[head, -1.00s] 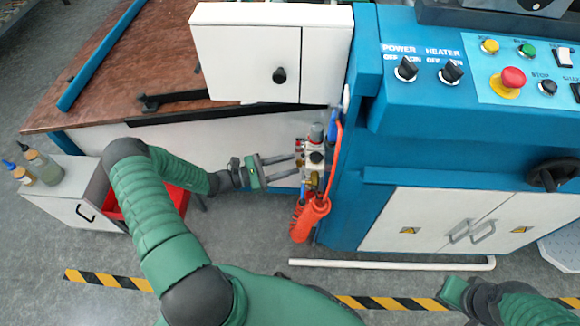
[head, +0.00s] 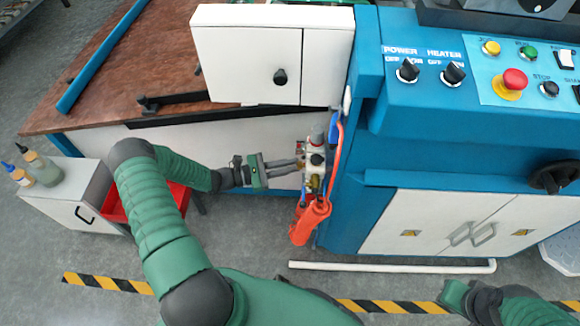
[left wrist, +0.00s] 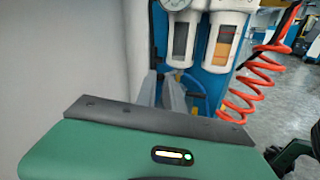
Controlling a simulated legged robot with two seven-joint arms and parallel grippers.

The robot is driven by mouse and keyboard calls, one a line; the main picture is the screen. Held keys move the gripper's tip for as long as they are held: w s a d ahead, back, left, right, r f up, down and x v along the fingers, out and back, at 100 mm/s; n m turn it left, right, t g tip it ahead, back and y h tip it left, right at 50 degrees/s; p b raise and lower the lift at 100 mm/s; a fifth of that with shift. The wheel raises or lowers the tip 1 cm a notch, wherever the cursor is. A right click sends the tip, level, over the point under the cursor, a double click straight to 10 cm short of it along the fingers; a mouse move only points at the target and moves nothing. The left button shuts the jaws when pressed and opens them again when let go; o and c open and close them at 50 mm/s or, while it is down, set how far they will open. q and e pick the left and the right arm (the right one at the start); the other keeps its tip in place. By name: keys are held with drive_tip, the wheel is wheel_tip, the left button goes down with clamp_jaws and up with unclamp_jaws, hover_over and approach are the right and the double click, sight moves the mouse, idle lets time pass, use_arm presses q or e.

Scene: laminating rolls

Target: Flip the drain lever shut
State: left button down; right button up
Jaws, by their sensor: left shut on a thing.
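The air filter unit (head: 316,160) hangs on the left side of the blue machine. The left wrist view shows its two white-framed bowls, one dark (left wrist: 180,40) and one with an orange-brown element (left wrist: 222,40). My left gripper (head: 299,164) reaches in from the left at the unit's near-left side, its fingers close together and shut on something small. This is at the drain lever's place under the bowls, but the fingers hide the lever, so I cannot see its angle. The fingers (left wrist: 168,92) also show below the dark bowl. My right gripper (head: 453,295) is low at the right; its fingers do not show clearly.
A red-orange coiled air hose (head: 311,218) hangs just below and right of the unit. The blue machine (head: 345,185) stands close on the right, the white table panel (head: 230,145) behind. A white cabinet (head: 70,200) with bottles stands left. The floor in front is open.

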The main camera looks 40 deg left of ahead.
use_arm(q)
drive_tip(key=shift+w+r+m+g+h, duration=0.1)
drive_tip(key=shift+w+m+g+h, duration=0.3)
drive_tip(key=shift+m+g+h, duration=0.35)
drive_tip(key=c, duration=1.4)
unclamp_jaws()
drive_tip(key=shift+w, duration=0.1)
drive_tip(key=shift+c, duration=0.2)
